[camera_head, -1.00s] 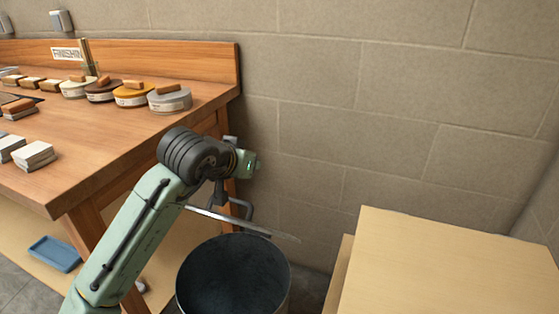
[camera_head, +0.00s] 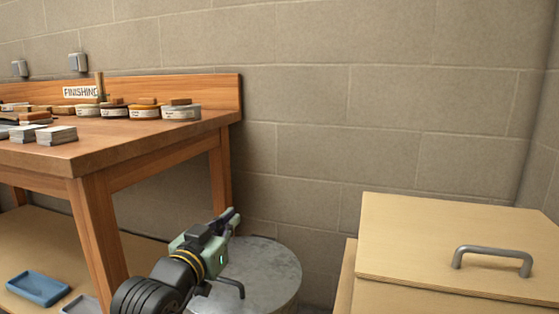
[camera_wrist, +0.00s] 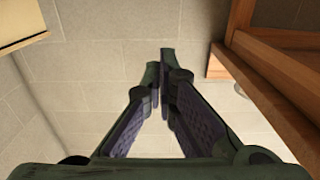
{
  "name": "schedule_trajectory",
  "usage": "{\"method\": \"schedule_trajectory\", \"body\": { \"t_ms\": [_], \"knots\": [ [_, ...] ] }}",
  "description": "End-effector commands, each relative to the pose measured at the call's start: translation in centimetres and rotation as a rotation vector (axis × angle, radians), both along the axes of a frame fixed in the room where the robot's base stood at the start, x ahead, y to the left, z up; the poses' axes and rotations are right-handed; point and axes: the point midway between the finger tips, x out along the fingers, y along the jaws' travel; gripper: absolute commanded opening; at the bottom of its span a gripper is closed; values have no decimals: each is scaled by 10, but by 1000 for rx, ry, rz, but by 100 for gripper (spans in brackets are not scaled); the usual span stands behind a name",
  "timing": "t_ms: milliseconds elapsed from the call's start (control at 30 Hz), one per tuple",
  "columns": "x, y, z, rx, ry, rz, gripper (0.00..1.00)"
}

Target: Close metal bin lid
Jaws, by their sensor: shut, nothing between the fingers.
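The metal bin (camera_head: 287,305) stands on the floor between the workbench and the wooden box. Its round grey lid (camera_head: 268,268) lies flat over the top, and the inside of the bin is hidden. The lid's dark bent handle (camera_head: 232,285) shows near my arm. My gripper (camera_head: 232,217) is shut and empty, above the lid's far left part, pointing up and toward the wall. Its fingers also show together in the wrist view (camera_wrist: 158,75). My arm hides the left part of the lid and bin.
A wooden workbench (camera_head: 130,140) with tins and blocks stands at the left. A wooden box (camera_head: 425,235) with a grey handle (camera_head: 492,257) is at the right. The block wall (camera_head: 320,120) is close behind the bin. A blue tray (camera_head: 38,287) lies on the bench's lower shelf.

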Motion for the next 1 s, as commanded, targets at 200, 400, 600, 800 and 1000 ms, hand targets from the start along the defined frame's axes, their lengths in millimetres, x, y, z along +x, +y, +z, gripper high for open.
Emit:
{"method": "schedule_trajectory", "body": {
  "t_ms": [200, 400, 600, 800, 1000],
  "knots": [
    [-1, 0, -11, -1, 0, -1, 0],
    [-1, 0, -11, -1, 1, -1, 0],
    [-1, 0, -11, -1, 1, -1, 0],
    [-1, 0, -6, 1, 1, -2, 0],
    [-1, -1, 26, 5, -2, -3, 0]
  ]
}}
